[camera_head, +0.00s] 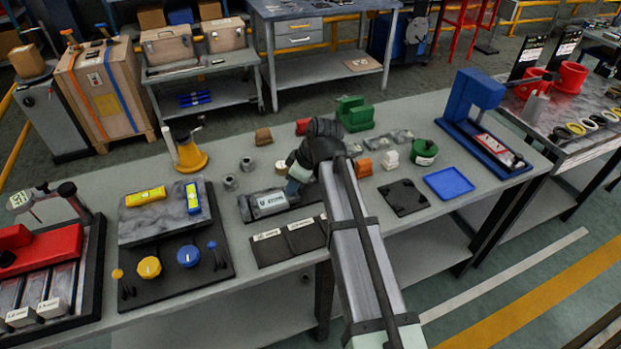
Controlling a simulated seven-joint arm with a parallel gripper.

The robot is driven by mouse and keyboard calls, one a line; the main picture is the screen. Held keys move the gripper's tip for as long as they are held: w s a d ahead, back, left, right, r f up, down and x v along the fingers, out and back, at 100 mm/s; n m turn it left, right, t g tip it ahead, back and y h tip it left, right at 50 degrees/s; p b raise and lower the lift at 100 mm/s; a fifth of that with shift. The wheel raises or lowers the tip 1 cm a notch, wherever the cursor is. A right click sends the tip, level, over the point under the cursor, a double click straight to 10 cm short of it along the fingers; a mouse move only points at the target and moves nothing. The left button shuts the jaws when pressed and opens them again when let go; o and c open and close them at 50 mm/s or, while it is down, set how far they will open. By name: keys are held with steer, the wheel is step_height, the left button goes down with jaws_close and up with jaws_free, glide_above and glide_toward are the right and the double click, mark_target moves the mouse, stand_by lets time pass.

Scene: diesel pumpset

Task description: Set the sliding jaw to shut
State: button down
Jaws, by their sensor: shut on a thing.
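A grey vise-like unit (266,203) with a white label lies on a dark base on the near part of the bench, left of my arm. I take it to be the one with the sliding jaw. My gripper (291,187) reaches down at its right end, with the fingers shut on a part there that looks like the sliding jaw. My dark wrist and the fingers hide most of that end. I cannot tell how wide the gap between the jaws is.
Dark labelled plates (288,241) lie in front of the unit. A blue tray (448,183) and black plate (404,197) lie right of my arm.

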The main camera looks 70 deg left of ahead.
steer(key=shift+s, duration=0.65)
steer(key=c, duration=0.9)
jaws_free()
steer(key=shift+o, duration=0.2)
steer(key=v, duration=1.3)
steer(key=shift+r, duration=0.35)
steer(key=shift+w+d, duration=0.15)
